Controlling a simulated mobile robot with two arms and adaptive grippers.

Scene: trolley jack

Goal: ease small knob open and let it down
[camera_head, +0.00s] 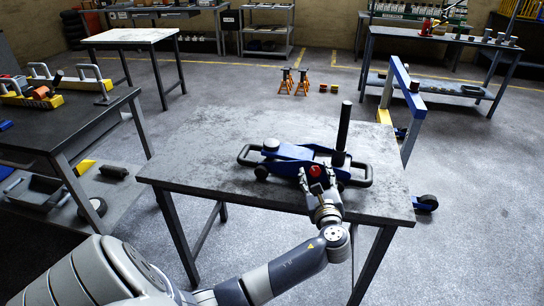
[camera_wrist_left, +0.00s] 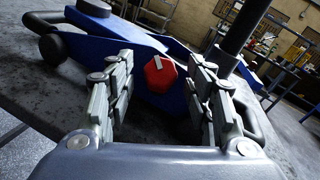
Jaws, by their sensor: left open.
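A blue trolley jack (camera_head: 290,153) with black wheels and side handles stands on a grey metal table. Its small red knob (camera_head: 315,171) faces my left gripper (camera_head: 318,185). In the left wrist view the red knob (camera_wrist_left: 160,73) has a pale mark on its face and sits on the blue side of the jack. My left gripper (camera_wrist_left: 162,90) is open, one finger on each side of the knob, with gaps showing between fingers and knob. The jack's dark handle socket (camera_head: 343,125) rises upright at the right. My right gripper is not in view.
The table top (camera_head: 210,140) is bare left of the jack. A blue hoist frame (camera_head: 402,95) stands just beyond the table's right edge. A dark bench with tool trays (camera_head: 70,125) is at the left. Orange jack stands (camera_head: 293,82) are on the floor behind.

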